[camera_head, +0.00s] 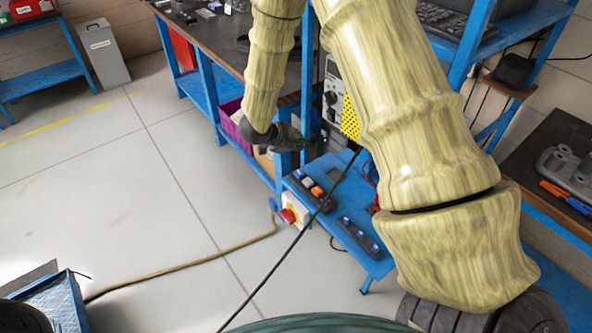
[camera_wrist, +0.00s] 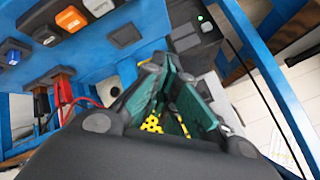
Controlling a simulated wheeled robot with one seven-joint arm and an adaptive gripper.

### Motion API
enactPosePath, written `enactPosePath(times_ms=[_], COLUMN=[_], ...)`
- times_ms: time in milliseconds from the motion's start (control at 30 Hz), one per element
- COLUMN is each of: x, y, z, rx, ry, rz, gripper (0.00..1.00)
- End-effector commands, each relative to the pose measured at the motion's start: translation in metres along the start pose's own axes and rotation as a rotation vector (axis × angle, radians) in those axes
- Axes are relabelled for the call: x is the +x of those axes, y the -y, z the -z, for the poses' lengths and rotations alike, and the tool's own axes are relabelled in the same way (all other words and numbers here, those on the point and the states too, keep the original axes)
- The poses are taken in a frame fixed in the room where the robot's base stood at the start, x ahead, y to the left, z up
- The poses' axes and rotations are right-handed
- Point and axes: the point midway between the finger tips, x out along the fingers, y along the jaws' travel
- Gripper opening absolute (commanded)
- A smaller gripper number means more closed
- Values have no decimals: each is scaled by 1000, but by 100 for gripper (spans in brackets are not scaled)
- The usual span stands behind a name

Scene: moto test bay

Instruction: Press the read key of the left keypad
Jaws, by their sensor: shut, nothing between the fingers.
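Two dark keypads lie on the blue bench shelf in the head view. The left keypad (camera_head: 312,190) has a row of blue, orange and grey keys; the key labels are too small to read. It also shows at the top left of the wrist view (camera_wrist: 72,20). The right keypad (camera_head: 361,238) has blue keys and lies nearer to me. My gripper (camera_head: 301,145) is shut and empty, beyond the left keypad and apart from it. In the wrist view its fingers with green pads (camera_wrist: 160,66) point away from the keys.
A red button on a box (camera_head: 288,215) sits at the shelf's left edge. A black cable (camera_head: 290,248) crosses in front of the shelf. A blue upright post (camera_head: 307,75) stands close to my gripper. A purple bin (camera_head: 234,120) is left of it. The floor at left is mostly clear.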

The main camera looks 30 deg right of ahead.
Motion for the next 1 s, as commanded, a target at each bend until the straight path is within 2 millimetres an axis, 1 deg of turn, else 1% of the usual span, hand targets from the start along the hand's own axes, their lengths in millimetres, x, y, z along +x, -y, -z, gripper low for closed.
enactPosePath(times_ms=[167, 367, 1000], x=[5, 11, 56], y=[-1, -6, -39], z=[2, -3, -38], rx=[4, 3, 1], ry=[-3, -3, -2], rz=[-4, -3, -2], gripper=[0, 0, 0])
